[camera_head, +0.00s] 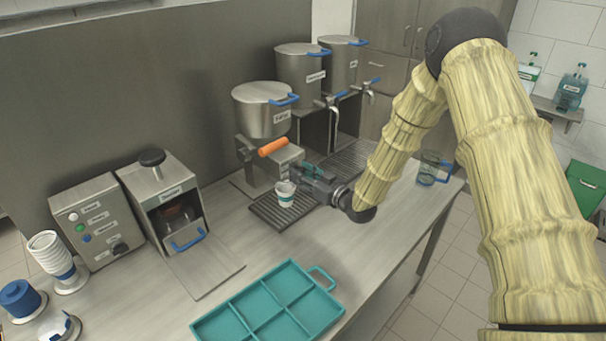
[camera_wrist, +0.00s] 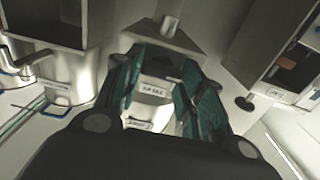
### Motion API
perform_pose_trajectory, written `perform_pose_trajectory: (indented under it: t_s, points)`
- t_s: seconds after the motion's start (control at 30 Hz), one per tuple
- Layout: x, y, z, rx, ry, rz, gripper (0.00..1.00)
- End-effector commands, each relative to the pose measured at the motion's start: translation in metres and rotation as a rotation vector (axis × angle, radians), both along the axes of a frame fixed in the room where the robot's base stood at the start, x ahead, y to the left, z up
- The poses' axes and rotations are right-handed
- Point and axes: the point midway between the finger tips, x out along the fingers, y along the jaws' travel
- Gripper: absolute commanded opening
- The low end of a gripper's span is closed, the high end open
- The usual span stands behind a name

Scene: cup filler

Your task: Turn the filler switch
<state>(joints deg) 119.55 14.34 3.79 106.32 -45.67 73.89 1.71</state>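The filler is a steel pot (camera_head: 262,108) on a metal dispenser, with a labelled front block (camera_head: 290,157) and an orange handle (camera_head: 273,147) sticking out. I take this handle for the switch, though no label on it is readable. My gripper (camera_head: 308,172) is just right of the dispenser front, low over the drip tray. A white cup with a teal band (camera_head: 285,194) stands upright below the dispenser, close left of the gripper. In the wrist view my gripper's teal fingers (camera_wrist: 160,78) are apart, with a labelled pale block seen between them. Contact with the handle cannot be told.
Two more steel pots (camera_head: 300,72) with taps stand behind. A dark drip tray (camera_head: 262,208) lies under the filler. A button box (camera_head: 92,222), an open-fronted machine (camera_head: 165,200) and stacked cups (camera_head: 48,256) are left. A teal divided tray (camera_head: 270,310) is in front.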

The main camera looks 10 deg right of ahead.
Motion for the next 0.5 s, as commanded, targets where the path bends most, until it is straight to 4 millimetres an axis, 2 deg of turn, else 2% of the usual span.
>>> perform_pose_trajectory:
  t_s: [0.5]
  points:
    - [0.0015, -0.0004, -0.0037, 0.037, 0.027, -0.002, 0.15]
